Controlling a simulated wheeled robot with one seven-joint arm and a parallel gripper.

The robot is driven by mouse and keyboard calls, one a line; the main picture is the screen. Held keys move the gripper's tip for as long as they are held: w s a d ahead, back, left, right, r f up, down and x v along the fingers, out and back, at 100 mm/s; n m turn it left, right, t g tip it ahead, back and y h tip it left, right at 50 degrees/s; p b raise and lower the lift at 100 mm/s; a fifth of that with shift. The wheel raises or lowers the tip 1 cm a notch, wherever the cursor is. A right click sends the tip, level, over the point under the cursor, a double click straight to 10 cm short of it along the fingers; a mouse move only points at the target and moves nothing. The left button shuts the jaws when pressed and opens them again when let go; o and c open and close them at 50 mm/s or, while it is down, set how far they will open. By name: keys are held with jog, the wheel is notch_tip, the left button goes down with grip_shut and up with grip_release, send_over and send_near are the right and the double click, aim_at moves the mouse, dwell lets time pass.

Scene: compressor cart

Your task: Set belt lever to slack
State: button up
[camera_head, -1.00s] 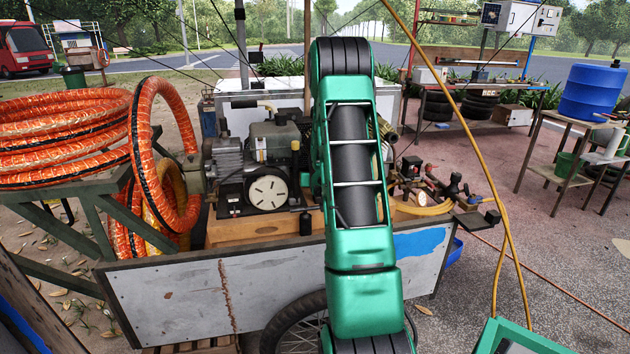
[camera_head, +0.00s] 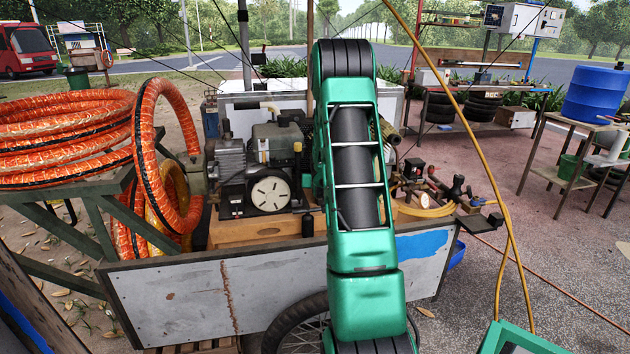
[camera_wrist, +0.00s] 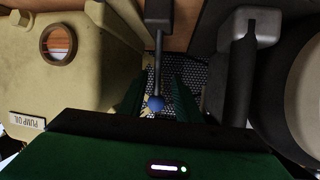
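The lever in the wrist view is a thin dark rod (camera_wrist: 158,62) with a blue ball knob (camera_wrist: 155,104). It hangs from a dark block (camera_wrist: 158,12) at the top of that view. My gripper (camera_wrist: 157,98) has its two dark green fingers apart, one on each side of the knob. I see gaps between the knob and both fingers. In the head view my green arm reaches over the compressor (camera_head: 270,145) on the cart, and my gripper and the lever are hidden behind it.
A tan housing labelled PUMP OIL (camera_wrist: 60,85) with a round sight glass stands left of the fingers. A dark handle-shaped part (camera_wrist: 240,70) and a large round part (camera_wrist: 305,85) are close on the right. A perforated dark plate (camera_wrist: 200,75) lies behind.

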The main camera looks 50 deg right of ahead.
jog(key=v, duration=1)
jog(key=shift+a+r, duration=0.2)
jog(key=shift+a, duration=0.1)
jog(key=s+a+r+n+g+y, duration=0.1)
jog(key=s+a+g+y, duration=0.4)
jog(key=s+a, duration=1)
jog(key=s+a+r+n+g+y, duration=0.2)
jog(key=s+a+r+g+y, duration=0.2)
jog(key=s+a, duration=1.1)
jog(key=a+y, duration=0.1)
jog(key=a, duration=0.2)
jog(key=shift+s+a+g, duration=0.25)
jog(key=shift+s+g, duration=0.1)
jog(key=shift+g, duration=0.05)
